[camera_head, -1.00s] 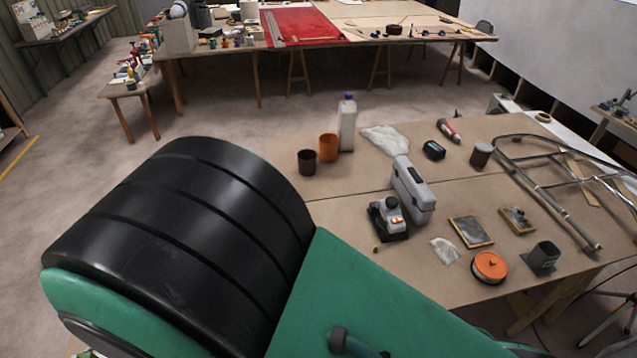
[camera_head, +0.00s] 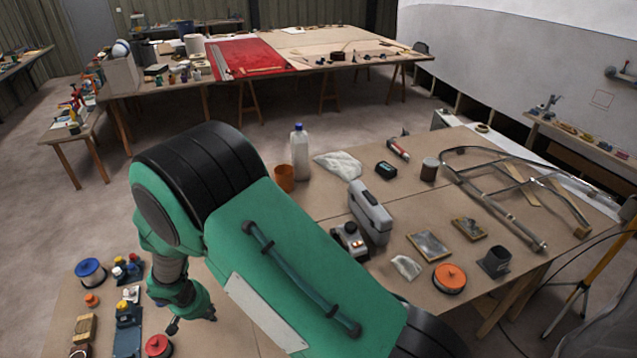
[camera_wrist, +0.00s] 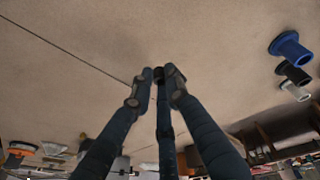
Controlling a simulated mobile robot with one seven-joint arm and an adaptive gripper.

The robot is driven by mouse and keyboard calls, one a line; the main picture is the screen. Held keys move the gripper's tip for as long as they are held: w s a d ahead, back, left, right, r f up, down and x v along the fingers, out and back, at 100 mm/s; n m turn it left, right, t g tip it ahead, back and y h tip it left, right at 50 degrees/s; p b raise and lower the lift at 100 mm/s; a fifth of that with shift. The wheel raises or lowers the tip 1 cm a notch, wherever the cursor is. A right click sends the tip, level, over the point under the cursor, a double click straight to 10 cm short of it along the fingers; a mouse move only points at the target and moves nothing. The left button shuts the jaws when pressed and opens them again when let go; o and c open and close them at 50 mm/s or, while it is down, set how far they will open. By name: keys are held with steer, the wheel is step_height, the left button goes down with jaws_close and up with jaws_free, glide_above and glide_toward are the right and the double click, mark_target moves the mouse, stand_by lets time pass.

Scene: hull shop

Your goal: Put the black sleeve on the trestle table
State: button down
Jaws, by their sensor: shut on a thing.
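My gripper (camera_head: 173,327) points down over the near worktop, at the lower left of the head view. In the wrist view my gripper (camera_wrist: 160,75) has its fingers drawn together on a small dark thing (camera_wrist: 170,72). The fingers hide most of it, so I cannot tell for sure that it is the black sleeve. A separate black flanged piece (camera_wrist: 294,72) lies between a blue one and a white one at the wrist view's right. A large table on trestles (camera_head: 305,45) stands at the back. The near worktop (camera_head: 330,208) also has wooden legs.
A blue spool (camera_head: 90,271) and a red spool (camera_head: 158,346) stand near my gripper. A white bottle (camera_head: 299,152), an orange cup (camera_head: 284,178), a grey case (camera_head: 370,211) and an orange reel (camera_head: 449,278) stand on the near worktop. A metal frame (camera_head: 510,190) covers its right side.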

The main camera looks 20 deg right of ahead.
steer(key=w+d, duration=0.6)
steer(key=w+d+p, duration=0.1)
steer(key=w+d, duration=0.5)
steer(key=d, duration=0.1)
steer(key=shift+w+f+p, duration=0.1)
steer(key=shift+w+p, duration=0.05)
steer(key=shift+p, duration=0.15)
steer(key=w+d, duration=0.3)
steer(key=d, duration=0.3)
steer(key=w+d+p, duration=0.1)
steer(key=w+d, duration=0.2)
steer(key=d, duration=0.3)
steer(key=w+d, duration=0.3)
steer(key=d, duration=0.3)
steer(key=shift+w+d+f+p, duration=0.25)
steer(key=shift+w+f+p, duration=0.05)
steer(key=shift+f, duration=0.1)
steer(key=shift+w, duration=0.1)
steer(key=w, duration=0.5)
steer(key=w+f, duration=0.1)
steer(key=w, duration=0.9)
steer(key=shift+w+a+f, duration=0.1)
steer(key=shift+w+f, duration=0.2)
steer(key=shift+w, duration=0.1)
steer(key=shift+f, duration=1.75)
steer(key=shift+f, duration=0.1)
steer(key=c, duration=1.7)
jaws_free()
